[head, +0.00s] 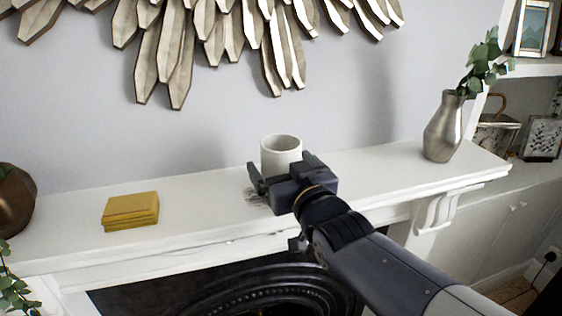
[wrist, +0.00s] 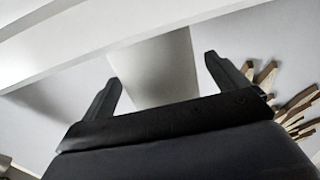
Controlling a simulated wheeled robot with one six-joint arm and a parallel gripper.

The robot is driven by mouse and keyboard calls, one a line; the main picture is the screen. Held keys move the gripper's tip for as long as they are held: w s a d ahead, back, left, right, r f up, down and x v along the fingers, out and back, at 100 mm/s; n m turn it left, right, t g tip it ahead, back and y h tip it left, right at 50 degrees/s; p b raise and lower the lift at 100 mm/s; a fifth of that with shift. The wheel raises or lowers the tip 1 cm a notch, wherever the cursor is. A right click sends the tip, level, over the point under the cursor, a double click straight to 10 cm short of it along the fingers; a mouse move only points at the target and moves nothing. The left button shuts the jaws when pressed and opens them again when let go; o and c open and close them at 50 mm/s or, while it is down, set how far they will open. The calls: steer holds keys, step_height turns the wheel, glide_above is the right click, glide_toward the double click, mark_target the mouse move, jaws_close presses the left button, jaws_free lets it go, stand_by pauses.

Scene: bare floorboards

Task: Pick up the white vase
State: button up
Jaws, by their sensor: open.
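The white vase (head: 281,153) is a plain cylinder standing upright on the white mantel shelf, near its middle. My gripper (head: 262,178) is at the shelf just in front of it, and the gripper body hides the vase's lower part in the head view. In the wrist view the white vase (wrist: 155,70) shows between the two spread fingers of my gripper (wrist: 160,80). The fingers are open, and a gap shows on the right between vase and finger. I cannot tell whether the left finger touches it.
On the mantel (head: 380,165) a yellow box-like stack (head: 131,211) lies to the left, and a brown round vase (head: 15,200) stands at the far left. A silver vase (head: 442,128) with leaves stands to the right. A wooden wall decoration (head: 215,30) hangs above. A dark fireplace (head: 230,295) is below.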

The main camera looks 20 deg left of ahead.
steer(key=shift+w+a, duration=0.45)
steer(key=shift+a, duration=0.1)
steer(key=c, duration=1.3)
steer(key=shift+o, duration=0.2)
steer(key=shift+r, duration=0.1)
